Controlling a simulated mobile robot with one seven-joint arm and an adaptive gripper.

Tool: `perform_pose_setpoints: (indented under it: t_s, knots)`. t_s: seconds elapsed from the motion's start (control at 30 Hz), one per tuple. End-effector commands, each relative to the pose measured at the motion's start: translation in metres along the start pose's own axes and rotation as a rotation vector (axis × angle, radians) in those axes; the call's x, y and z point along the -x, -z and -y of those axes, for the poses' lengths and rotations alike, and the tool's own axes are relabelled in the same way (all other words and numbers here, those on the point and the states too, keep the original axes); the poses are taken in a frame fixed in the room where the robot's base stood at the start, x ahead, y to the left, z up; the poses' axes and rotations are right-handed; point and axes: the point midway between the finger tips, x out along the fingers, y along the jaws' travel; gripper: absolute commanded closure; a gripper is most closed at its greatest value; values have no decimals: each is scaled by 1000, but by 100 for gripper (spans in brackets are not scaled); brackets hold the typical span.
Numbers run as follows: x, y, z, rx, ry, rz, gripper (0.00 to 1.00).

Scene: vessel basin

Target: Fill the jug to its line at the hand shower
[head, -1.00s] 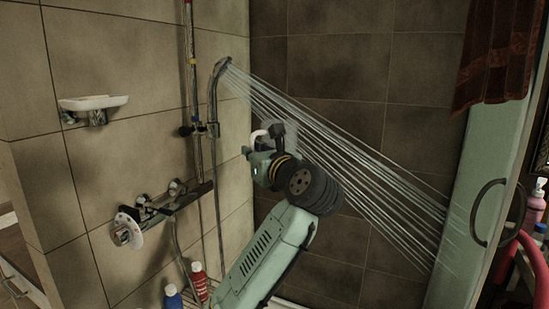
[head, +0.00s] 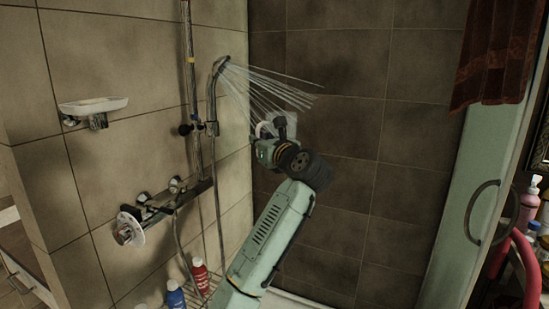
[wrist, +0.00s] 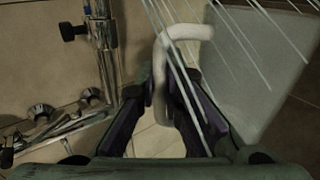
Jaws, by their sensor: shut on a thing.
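The hand shower (head: 221,66) sits in its holder on the tiled wall and sprays thin jets to the right. My gripper (wrist: 162,92) is shut on the pale handle of the jug (wrist: 243,70), whose whitish body is to the right in the wrist view. In the head view my gripper (head: 277,128) is below and right of the shower head, at the spray, and mostly hides the jug; a white bit (head: 264,130) shows beside it. Jets cross in front of the jug in the wrist view. Its fill line and water level cannot be seen.
The mixer tap (head: 150,214) and riser rail (head: 190,90) are on the left wall, with a soap dish (head: 95,105) above. Red (head: 199,275) and blue (head: 174,297) bottles stand below. A pale green door (head: 485,190) is at right.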

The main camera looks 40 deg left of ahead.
Motion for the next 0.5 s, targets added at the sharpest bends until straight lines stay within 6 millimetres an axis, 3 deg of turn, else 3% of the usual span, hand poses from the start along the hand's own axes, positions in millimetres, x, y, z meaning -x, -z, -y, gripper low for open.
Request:
perform_pose_setpoints:
  t_s: [0.3,0.5]
  knots:
    - [-3,-1,2,1,0,2,100]
    - [17,2,-12,3,1,3,100]
